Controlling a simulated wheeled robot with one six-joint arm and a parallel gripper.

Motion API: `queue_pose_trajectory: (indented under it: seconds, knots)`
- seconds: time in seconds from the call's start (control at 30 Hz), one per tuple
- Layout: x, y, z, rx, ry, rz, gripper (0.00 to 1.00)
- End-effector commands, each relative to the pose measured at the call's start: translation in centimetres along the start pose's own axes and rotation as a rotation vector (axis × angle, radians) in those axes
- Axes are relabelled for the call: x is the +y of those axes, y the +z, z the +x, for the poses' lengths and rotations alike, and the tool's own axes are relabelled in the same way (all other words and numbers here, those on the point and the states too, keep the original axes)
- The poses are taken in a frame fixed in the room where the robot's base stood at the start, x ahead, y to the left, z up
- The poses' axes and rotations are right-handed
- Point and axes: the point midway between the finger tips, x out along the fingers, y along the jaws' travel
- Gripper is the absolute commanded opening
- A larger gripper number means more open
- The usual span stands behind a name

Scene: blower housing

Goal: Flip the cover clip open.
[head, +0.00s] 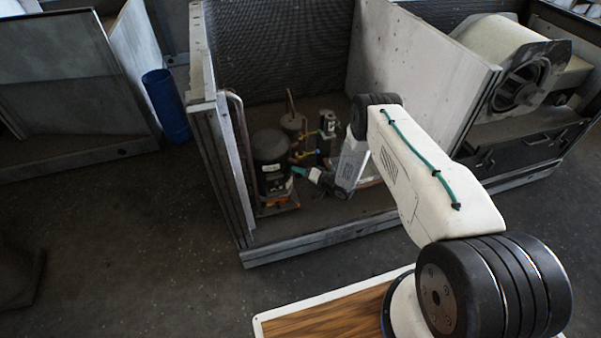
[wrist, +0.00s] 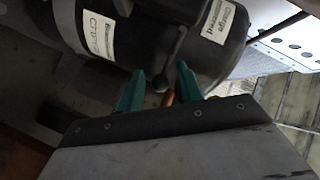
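A black compressor (head: 271,150) stands upright in the open unit. In the wrist view its dark body (wrist: 150,45) fills the upper part, with white labels. A dark thin lever with a rounded end, apparently the cover clip (wrist: 178,50), lies across this body. My gripper (head: 297,171) is low beside the compressor's right side. In the wrist view the two green fingers of my gripper (wrist: 162,84) are spread apart, with the lever's rounded end between or just beyond their tips. I cannot tell whether they touch it. The clip is too small to make out in the head view.
Copper pipes and a small canister (head: 327,122) stand behind my gripper. The unit's frame posts (head: 222,165) are close on the left. A blower (head: 515,75) sits in the right bay.

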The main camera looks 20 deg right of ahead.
Motion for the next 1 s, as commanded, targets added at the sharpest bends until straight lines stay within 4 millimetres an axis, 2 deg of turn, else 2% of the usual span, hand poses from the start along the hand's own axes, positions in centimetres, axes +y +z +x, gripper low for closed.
queue_pose_trajectory:
  seconds: [0.5,0.67,1.0]
  knots:
    - [0.0,-0.1,-7.1,0.001,0.001,0.001,0.37]
    - [0.0,0.0,-7.7,0.001,0.000,0.000,0.37]
    - [0.0,0.0,-7.7,0.001,0.000,0.000,0.37]
